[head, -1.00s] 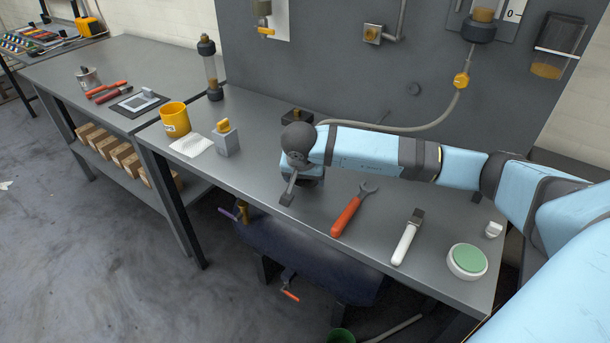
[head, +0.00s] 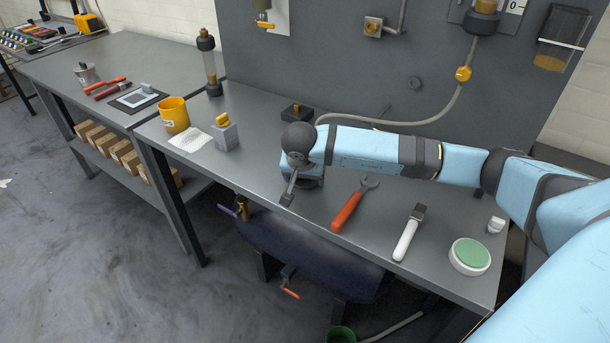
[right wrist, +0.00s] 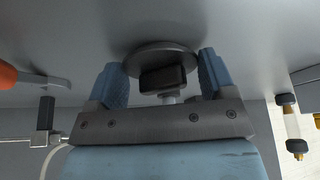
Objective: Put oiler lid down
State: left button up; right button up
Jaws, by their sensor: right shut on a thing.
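My right gripper (right wrist: 162,80) has a blue finger on each side of a round grey lid (right wrist: 150,50) with a dark knob and is shut on it. In the right wrist view the lid's disc lies close to the grey bench top; whether it touches cannot be told. In the head view my right gripper (head: 305,181) points down over the middle of the bench. Its fingertips and the lid are mostly hidden there by my wrist. My left gripper is not in view.
An orange-handled wrench (head: 350,208), a white-handled tool (head: 407,236) and a green-topped round tin (head: 469,256) lie right of my gripper on the bench (head: 260,170). Left are a grey block (head: 225,138) and yellow mug (head: 173,115). A dark block (head: 297,113) stands behind.

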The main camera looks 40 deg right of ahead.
jog(key=shift+f, duration=0.15)
jog(key=o, duration=0.9)
jog(key=shift+s+f, duration=0.1)
jog(key=v, duration=1.4)
jog(key=shift+w+p, duration=0.2)
jog(key=shift+p, duration=0.15)
jog(key=shift+c, duration=0.6)
grip_shut()
